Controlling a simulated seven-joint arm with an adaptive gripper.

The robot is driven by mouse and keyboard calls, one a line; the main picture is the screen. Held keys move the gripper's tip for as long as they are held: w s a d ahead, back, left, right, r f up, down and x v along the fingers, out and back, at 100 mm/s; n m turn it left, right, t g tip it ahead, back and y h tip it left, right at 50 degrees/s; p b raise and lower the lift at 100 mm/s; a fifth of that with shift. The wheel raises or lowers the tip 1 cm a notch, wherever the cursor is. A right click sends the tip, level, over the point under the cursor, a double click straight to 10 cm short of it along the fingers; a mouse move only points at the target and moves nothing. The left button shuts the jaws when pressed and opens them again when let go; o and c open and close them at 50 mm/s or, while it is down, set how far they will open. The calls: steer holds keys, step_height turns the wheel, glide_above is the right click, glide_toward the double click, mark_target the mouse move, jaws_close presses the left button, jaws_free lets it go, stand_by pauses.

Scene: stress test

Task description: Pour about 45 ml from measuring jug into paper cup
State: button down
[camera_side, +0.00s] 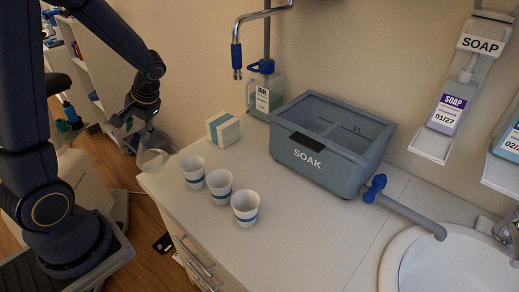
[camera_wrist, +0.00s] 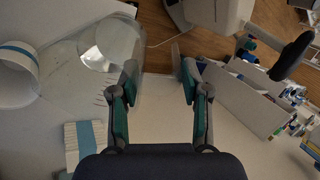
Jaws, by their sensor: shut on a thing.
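The clear measuring jug (camera_side: 152,159) is at the left end of the counter in the side view, just below my gripper (camera_side: 138,126). In the wrist view the see-through jug (camera_wrist: 85,65) lies left of my gripper (camera_wrist: 157,78), against the left finger. My gripper is shut on the jug; the exact place of grip is hard to see. I cannot tell whether the jug's base touches the counter, or its liquid level. Three white paper cups with blue bands, left (camera_side: 192,172), middle (camera_side: 219,188) and right (camera_side: 245,207), stand upright in a row right of the jug.
A white box with a teal stripe (camera_side: 222,129) stands behind the cups. A grey SOAK tub (camera_side: 318,165), a labelled jug (camera_side: 265,95) and a sink (camera_side: 450,262) are farther right. The counter's front edge is close to the cups.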

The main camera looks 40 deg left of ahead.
steer(key=d+r+y, duration=0.1)
steer(key=w+d+r+g+y, duration=0.1)
steer(key=r, duration=0.1)
steer(key=shift+w+d, duration=0.15)
steer(key=shift+d, duration=0.1)
steer(key=shift+w+d+g+y, duration=0.25)
steer(key=shift+d+g+y, duration=0.3)
steer(key=shift+y, duration=0.35)
steer(key=shift+w+d+r+y, duration=0.15)
steer(key=shift+d+r+y, duration=0.1)
steer(key=shift+d+y, duration=0.15)
steer(key=shift+w+d+r+g+y, duration=0.3)
steer(key=shift+d+r+g+y, duration=0.2)
steer(key=shift+y, duration=0.2)
steer(key=shift+d, duration=0.1)
steer(key=shift+w+d+r, duration=0.1)
steer(key=shift+w+d, duration=0.05)
steer(key=shift+d, duration=0.05)
steer(key=shift+w+d+r+g+y, duration=0.25)
steer(key=shift+d+y, duration=0.15)
steer(key=shift+y, duration=0.2)
